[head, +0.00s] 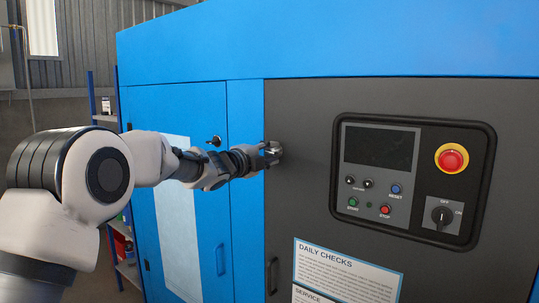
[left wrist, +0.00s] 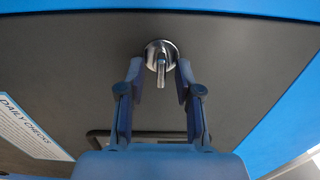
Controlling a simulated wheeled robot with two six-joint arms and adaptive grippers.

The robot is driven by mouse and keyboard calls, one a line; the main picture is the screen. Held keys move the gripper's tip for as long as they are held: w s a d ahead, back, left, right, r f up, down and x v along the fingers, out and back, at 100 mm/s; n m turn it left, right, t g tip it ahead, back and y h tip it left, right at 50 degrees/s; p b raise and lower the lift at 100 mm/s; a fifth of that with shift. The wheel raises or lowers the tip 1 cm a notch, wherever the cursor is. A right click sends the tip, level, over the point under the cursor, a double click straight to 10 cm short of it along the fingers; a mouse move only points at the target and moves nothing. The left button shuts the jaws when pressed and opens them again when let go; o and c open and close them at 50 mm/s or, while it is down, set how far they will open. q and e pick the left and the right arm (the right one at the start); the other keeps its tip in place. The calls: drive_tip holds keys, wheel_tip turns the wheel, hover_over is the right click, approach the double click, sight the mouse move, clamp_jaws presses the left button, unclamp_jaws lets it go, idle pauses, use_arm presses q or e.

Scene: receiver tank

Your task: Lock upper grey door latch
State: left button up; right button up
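The grey door (head: 310,190) carries a control panel and fills the right of the head view. Its upper latch is mostly hidden behind my gripper there. In the left wrist view the latch (left wrist: 161,56) is a round metal boss with a short key-like lever along the picture's vertical. My left gripper (head: 270,154) is at the latch, near the door's upper left edge. In the left wrist view its two fingers (left wrist: 160,72) stand apart, one on each side of the lever, with gaps visible between. My right gripper is in neither view.
The control panel (head: 412,180) has a red emergency button (head: 452,158) and a rotary switch (head: 442,216). A Daily Checks sheet (head: 345,272) is on the grey door.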

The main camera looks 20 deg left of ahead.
use_arm(q)
drive_tip(key=shift+a, duration=0.1)
drive_tip(key=v, duration=1.2)
